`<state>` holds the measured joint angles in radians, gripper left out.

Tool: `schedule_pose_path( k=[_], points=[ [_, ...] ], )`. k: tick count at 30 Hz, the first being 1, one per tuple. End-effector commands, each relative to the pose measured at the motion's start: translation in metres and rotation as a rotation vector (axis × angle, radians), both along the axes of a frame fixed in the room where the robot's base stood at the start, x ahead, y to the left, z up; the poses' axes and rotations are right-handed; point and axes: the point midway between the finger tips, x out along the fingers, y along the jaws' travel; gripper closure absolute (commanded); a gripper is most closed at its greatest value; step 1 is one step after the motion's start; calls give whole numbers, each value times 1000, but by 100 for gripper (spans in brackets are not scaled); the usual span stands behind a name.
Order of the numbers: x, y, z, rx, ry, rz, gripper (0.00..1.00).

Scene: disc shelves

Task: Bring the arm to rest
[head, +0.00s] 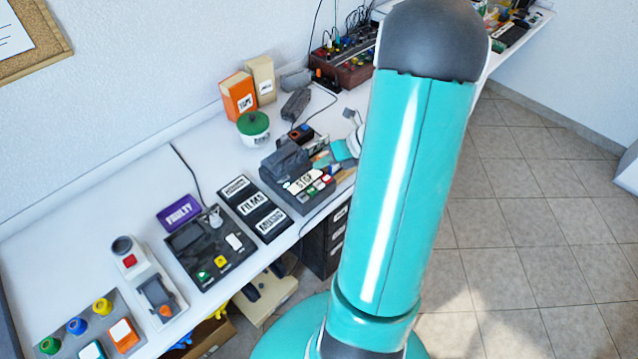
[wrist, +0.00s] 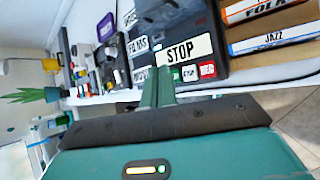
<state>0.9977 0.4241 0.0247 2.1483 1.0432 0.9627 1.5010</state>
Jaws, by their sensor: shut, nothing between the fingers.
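My teal arm fills the middle of the head view, running up from its base to a dark joint at the top. My gripper (wrist: 158,75) points away from the wrist camera with its two teal fingers together and nothing between them. Its tips appear in front of the device with the STOP label (wrist: 180,51); I cannot tell whether they touch it. In the head view that device (head: 302,182) stands on the white bench, left of my arm. A teal part that looks like my gripper shows beside the arm there, and the rest is hidden behind the arm.
The white bench (head: 85,215) carries the FILMS box (head: 254,205), a dark control panel (head: 212,250), a purple FAULTY sign (head: 179,213), a green-lidded pot (head: 253,125) and two upright boxes. Boxes labelled FOLK and JAZZ (wrist: 275,42) show at right in the wrist view. Tiled floor (head: 540,230) at right is clear.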

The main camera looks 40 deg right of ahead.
Motion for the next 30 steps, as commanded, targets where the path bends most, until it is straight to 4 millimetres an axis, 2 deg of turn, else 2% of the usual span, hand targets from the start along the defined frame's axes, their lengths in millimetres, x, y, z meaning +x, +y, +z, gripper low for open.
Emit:
schedule_pose_path(
  k=[20, 23, 25, 30],
  points=[
    [1, 3, 3, -15, -5, 21, 100],
    [6, 19, 16, -83, -29, 125, 100],
    [10, 39, 31, -171, -60, 260, 100],
    [11, 101, 76, -456, -179, 711, 100]
  ],
)
